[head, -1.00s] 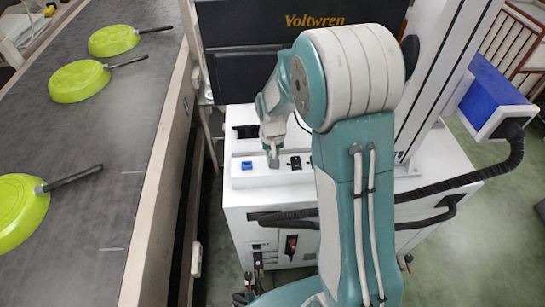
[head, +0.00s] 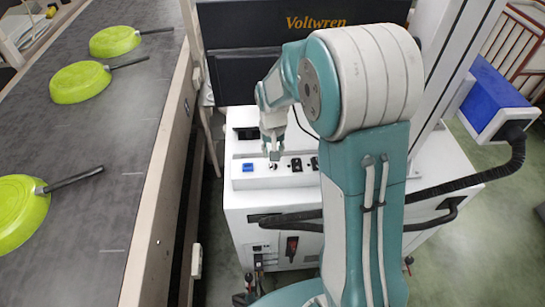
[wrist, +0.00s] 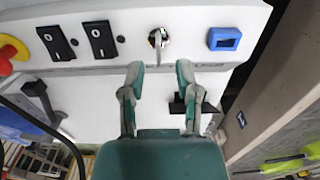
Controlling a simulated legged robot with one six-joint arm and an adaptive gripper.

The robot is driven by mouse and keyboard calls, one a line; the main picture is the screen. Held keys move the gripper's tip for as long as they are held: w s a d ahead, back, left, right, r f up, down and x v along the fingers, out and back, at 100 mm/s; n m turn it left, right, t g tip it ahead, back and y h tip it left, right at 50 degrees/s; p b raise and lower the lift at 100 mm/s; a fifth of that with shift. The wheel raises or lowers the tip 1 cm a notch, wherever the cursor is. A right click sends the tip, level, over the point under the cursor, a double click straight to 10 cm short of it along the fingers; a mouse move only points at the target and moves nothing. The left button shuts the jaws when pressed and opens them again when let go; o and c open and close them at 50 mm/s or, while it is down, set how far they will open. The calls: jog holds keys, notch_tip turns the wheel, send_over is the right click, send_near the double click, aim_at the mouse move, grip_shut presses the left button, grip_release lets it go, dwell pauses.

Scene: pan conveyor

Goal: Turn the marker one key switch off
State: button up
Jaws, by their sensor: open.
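The key switch (wrist: 158,38) is a round metal lock with a key in it, on the white panel in the wrist view. The key's grip stands roughly upright in that picture. My gripper (wrist: 160,76) is open and empty, its two fingertips apart, just below the key switch in the wrist view and not around the key. In the head view my gripper (head: 275,156) is just above the panel, and the key switch (head: 272,166) shows small and partly hidden beneath it. I cannot read any on or off marking.
On the same panel are a blue square piece (wrist: 224,39), black rocker switches (wrist: 100,39) and a red button with a yellow base (wrist: 8,54). A conveyor (head: 110,130) with green pans (head: 80,82) runs at left. A dark Voltwren screen (head: 250,50) stands behind.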

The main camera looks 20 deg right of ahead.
notch_tip(320, 180, up, 8)
jog(key=shift+r, duration=0.2)
jog(key=shift+w, duration=0.1)
dwell(0.3)
jog(key=s+r+n+t, duration=0.1)
jog(key=s+r, duration=0.4)
jog(key=s, duration=0.6)
jog(key=s+r+n+t, duration=0.1)
jog(key=s+r+t, duration=0.3)
jog(key=s, duration=0.7)
notch_tip(320, 180, up, 2)
jog(key=shift+s+r+t, duration=0.1)
jog(key=shift+s+t, duration=0.2)
